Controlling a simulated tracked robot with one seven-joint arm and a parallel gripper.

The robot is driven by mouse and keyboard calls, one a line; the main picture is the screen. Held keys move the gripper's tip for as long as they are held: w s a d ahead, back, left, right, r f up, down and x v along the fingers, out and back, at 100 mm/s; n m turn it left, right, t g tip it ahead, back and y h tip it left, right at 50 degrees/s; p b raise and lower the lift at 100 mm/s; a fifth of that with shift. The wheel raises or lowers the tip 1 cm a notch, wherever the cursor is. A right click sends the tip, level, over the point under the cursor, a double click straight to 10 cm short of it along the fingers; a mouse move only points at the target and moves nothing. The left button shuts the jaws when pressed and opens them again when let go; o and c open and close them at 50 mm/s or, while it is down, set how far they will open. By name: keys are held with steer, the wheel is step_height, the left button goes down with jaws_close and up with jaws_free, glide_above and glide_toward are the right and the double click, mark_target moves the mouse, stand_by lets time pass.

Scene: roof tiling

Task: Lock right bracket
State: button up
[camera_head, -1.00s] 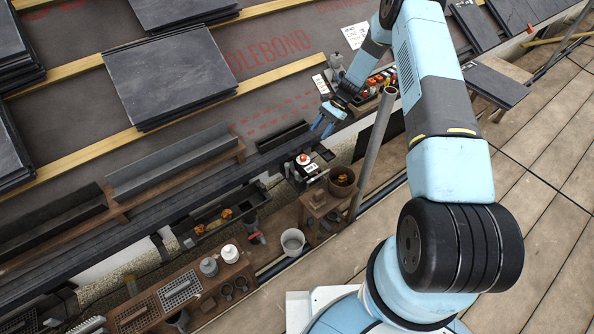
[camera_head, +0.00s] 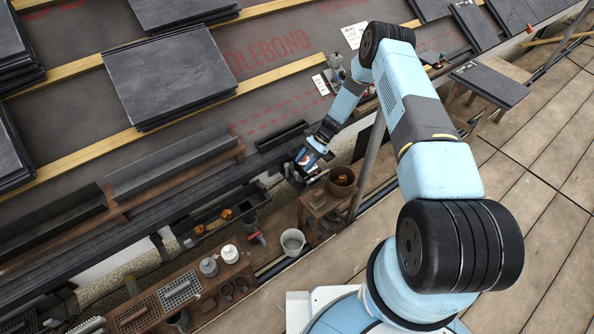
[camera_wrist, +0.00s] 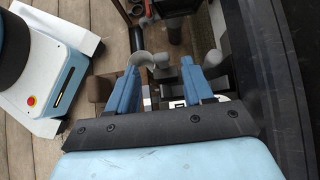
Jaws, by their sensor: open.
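My gripper (camera_head: 306,160) is at the gutter edge, over the small dark unit with pale labels, which it now mostly hides. In the wrist view my gripper (camera_wrist: 170,80) is open, its two blue fingers wide apart. A small grey upright part (camera_wrist: 188,72) shows between the fingers, nearer the right one, with no visible contact. A white-and-black label (camera_wrist: 180,104) shows just below it, close to the palm. I cannot tell for certain which of these parts is the right bracket, or whether it is locked.
A brown pot (camera_head: 342,180) stands on a small wooden stand just right of the gripper. A white bucket (camera_head: 292,241) is below. A wooden bench (camera_head: 190,300) with cans and grates lies lower left. A dark gutter (camera_head: 150,215) runs along the roof edge. Slates (camera_head: 168,75) lie stacked above.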

mark_target(297, 172)
steer(key=shift+x, duration=2.3)
steer(key=shift+c, duration=0.3)
